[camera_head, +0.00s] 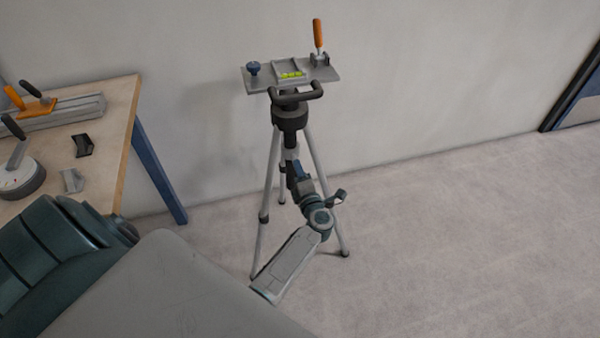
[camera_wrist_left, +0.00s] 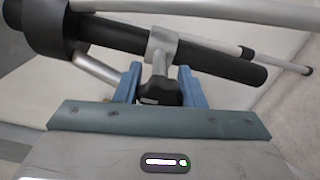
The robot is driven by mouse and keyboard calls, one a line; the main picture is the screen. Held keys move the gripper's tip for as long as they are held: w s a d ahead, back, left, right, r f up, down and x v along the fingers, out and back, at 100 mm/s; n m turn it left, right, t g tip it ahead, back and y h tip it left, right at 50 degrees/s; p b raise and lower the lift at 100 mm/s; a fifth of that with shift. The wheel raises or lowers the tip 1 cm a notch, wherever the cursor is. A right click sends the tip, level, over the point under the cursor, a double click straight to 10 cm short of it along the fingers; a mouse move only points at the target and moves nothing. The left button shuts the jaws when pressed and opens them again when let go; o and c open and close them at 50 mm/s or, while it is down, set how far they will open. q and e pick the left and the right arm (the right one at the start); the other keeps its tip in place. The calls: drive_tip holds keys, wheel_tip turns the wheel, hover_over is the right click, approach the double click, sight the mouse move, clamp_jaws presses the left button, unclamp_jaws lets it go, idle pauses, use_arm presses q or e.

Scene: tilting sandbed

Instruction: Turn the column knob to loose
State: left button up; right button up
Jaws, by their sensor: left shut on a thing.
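The tripod (camera_head: 290,118) stands upright on the floor, with a dark collar at the top of its legs. My left gripper (camera_head: 293,166) is at its column, below the collar. In the left wrist view the black column knob (camera_wrist_left: 158,92) sits between the blue fingers of my left gripper (camera_wrist_left: 158,76), which are shut on it. A grey clamp bracket (camera_wrist_left: 160,48) joins the knob to the dark column tube (camera_wrist_left: 215,60). In the head view the knob is hidden by my gripper. My right gripper is in neither view.
On the tripod is a grey plate (camera_head: 262,82) with a blue knob (camera_head: 253,68), a green level (camera_head: 290,75) and an orange-handled clamp (camera_head: 318,36). A wooden table (camera_head: 112,120) with tools stands at left. The floor (camera_head: 450,240) at right is clear.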

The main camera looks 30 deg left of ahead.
use_arm(q)
drive_tip(key=o, duration=1)
drive_tip(key=shift+s+d, duration=0.25)
drive_tip(key=b+v, duration=0.1)
drive_tip(key=v, duration=0.9)
drive_tip(key=shift+d, duration=0.1)
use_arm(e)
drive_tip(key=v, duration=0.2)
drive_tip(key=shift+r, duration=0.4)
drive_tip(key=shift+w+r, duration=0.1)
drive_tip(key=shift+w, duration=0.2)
